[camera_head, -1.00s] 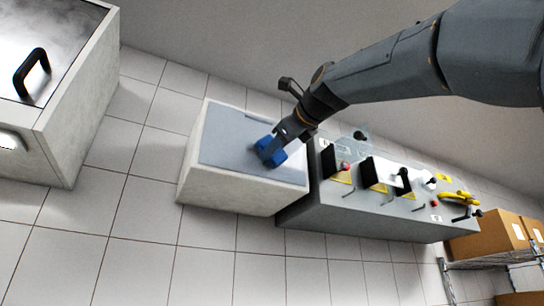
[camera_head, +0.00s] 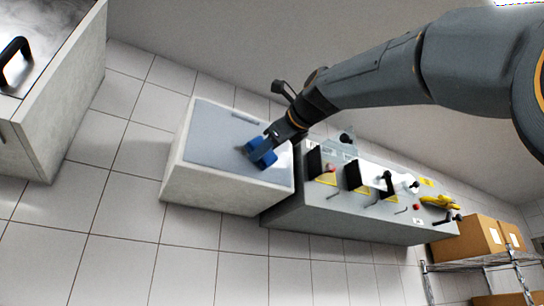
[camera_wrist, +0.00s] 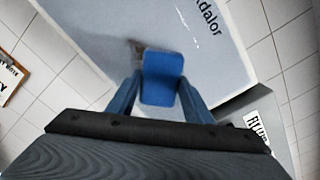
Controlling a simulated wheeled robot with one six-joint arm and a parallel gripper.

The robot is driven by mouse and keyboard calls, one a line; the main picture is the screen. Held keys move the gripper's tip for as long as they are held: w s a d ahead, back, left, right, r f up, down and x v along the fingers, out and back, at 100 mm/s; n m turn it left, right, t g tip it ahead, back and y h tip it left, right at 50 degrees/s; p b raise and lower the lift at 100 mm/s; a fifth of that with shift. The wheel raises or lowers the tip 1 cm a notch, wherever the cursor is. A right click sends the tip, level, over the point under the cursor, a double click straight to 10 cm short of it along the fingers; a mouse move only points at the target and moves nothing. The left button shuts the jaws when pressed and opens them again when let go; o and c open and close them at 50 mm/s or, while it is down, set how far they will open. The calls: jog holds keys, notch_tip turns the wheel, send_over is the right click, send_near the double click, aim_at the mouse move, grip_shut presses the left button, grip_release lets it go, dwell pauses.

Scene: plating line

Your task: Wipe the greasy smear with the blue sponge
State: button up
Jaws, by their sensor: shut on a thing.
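The blue sponge (camera_wrist: 162,78) is held between the blue fingers of my gripper (camera_wrist: 160,96), which is shut on it. In the head view the blue sponge and fingers (camera_head: 262,152) are over the right part of the grey-topped box (camera_head: 205,135). Whether the sponge touches the top I cannot tell. In the wrist view a small brown smear (camera_wrist: 135,46) shows on the grey surface (camera_wrist: 100,25), just beyond the sponge's upper left edge. The sponge may hide part of it.
A grey control panel (camera_head: 330,215) with switches and levers adjoins the box on the right. A metal-topped unit with a black handle (camera_head: 14,62) stands at left. Cardboard boxes (camera_head: 468,243) sit on a wire shelf at far right. Tiled floor (camera_head: 120,230) is clear between.

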jog(key=shift+s+a, duration=0.7)
jog(key=shift+a, duration=0.5)
jog(key=shift+s+a, duration=0.7)
jog(key=shift+a, duration=0.5)
jog(key=shift+s+a, duration=0.7)
jog(key=shift+a, duration=0.5)
jog(key=shift+s, duration=0.1)
jog(key=shift+b+v, duration=0.7)
jog(key=shift+v, duration=2.2)
jog(key=v, duration=0.3)
jog(key=shift+b, duration=0.3)
jog(key=p, duration=0.2)
send_near(232, 148)
jog(key=shift+x, duration=1.95)
